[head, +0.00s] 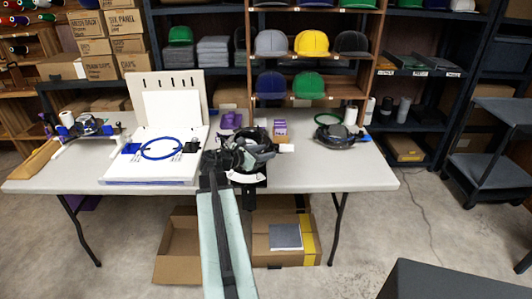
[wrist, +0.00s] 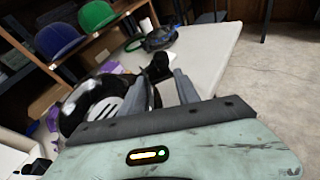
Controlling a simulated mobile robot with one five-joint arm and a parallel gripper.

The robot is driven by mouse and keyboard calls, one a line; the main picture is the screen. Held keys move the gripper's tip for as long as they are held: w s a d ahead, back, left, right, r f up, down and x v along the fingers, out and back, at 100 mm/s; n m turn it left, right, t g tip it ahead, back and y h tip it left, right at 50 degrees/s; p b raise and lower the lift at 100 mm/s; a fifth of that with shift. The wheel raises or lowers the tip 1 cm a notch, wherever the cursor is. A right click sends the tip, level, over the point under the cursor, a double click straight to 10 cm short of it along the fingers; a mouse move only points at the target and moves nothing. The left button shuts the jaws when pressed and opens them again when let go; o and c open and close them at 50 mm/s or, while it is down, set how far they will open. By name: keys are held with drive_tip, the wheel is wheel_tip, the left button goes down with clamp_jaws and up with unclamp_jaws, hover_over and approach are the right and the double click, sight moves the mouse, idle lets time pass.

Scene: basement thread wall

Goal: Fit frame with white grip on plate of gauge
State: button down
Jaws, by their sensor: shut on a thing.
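My gripper (head: 232,157) is over the front middle of the table, and its two grey fingers (wrist: 163,78) show in the wrist view. They are shut on a dark part, which I take to be the frame with the white grip. A black, rounded assembly with pale slots (wrist: 108,106) lies just left of the fingers in the wrist view. In the head view a black assembly with a white curved strip (head: 249,177) is at the table's front edge, apparently the gauge. My arm and gripper hide where frame and gauge meet, so I cannot tell whether the frame is seated.
The table (head: 315,180) has bare room right of the gripper. A dark round frame with blue parts (head: 338,136) lies at the back right. A white board with a blue hoop (head: 162,149) is to the left. Cardboard boxes (head: 180,250) stand under the table.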

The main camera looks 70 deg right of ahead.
drive_tip(key=shift+w+a, duration=0.1)
drive_tip(key=shift+a, duration=0.05)
drive_tip(key=shift+f, duration=0.1)
idle(0.3)
drive_tip(key=shift+f+b, duration=0.3)
drive_tip(key=shift+b, duration=0.2)
drive_tip(key=c, duration=0.8)
unclamp_jaws()
drive_tip(key=p+v, duration=0.2)
drive_tip(key=v, duration=0.5)
drive_tip(key=shift+w+a, duration=0.2)
drive_tip(key=shift+a, duration=0.05)
